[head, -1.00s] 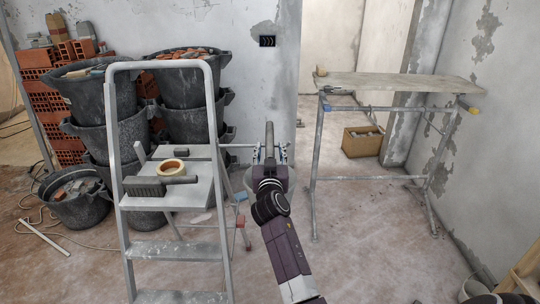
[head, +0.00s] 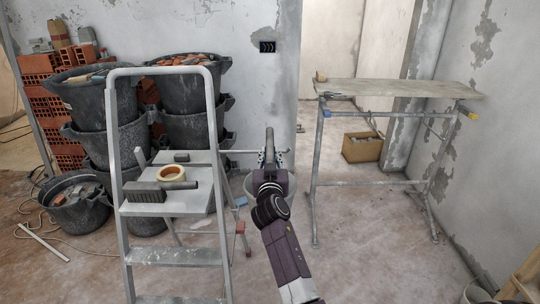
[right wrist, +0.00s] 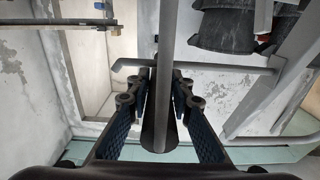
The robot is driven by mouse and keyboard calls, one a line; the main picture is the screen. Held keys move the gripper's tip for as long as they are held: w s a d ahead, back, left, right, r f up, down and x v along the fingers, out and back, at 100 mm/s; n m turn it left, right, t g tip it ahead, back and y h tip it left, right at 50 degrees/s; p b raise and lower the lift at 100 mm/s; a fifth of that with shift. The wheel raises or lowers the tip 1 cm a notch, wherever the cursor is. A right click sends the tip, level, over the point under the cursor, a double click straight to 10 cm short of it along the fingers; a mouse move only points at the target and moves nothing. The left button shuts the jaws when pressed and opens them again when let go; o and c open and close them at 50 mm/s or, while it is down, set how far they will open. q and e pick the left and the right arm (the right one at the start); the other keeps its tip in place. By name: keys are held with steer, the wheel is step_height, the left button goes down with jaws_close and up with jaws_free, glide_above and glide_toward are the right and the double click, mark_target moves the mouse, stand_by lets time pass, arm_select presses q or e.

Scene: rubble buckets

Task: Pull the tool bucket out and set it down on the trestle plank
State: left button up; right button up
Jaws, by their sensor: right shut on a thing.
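The tool bucket (head: 249,188) is pale grey and sits just right of the stepladder, mostly hidden behind my right gripper and arm. My right gripper (head: 270,163) is shut on its upright grey handle (head: 269,140). In the right wrist view the handle (right wrist: 166,40) runs between the fingers (right wrist: 160,100). A thin rod (right wrist: 215,69) with a bent tip crosses just beyond them; I cannot tell whether the handle touches it. The trestle plank (head: 395,88) lies level on a metal trestle at the right, apart from the gripper. My left gripper is not in view.
Small items lie at the plank's left end. Floor between ladder and trestle is clear.

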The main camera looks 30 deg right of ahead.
jaws_close()
steer(key=shift+r, duration=0.1)
steer(key=shift+r, duration=0.15)
steer(key=shift+r+p, duration=0.85)
steer(key=shift+r, duration=0.1)
steer(key=shift+s+d, duration=0.1)
steer(key=shift+d, duration=0.1)
steer(key=shift+s+d+p, duration=0.3)
steer(key=shift+s+d, duration=0.05)
steer(key=shift+d, duration=0.2)
steer(key=shift+s+d+p, duration=0.25)
steer(key=shift+s+d, duration=0.05)
steer(key=shift+d, duration=0.25)
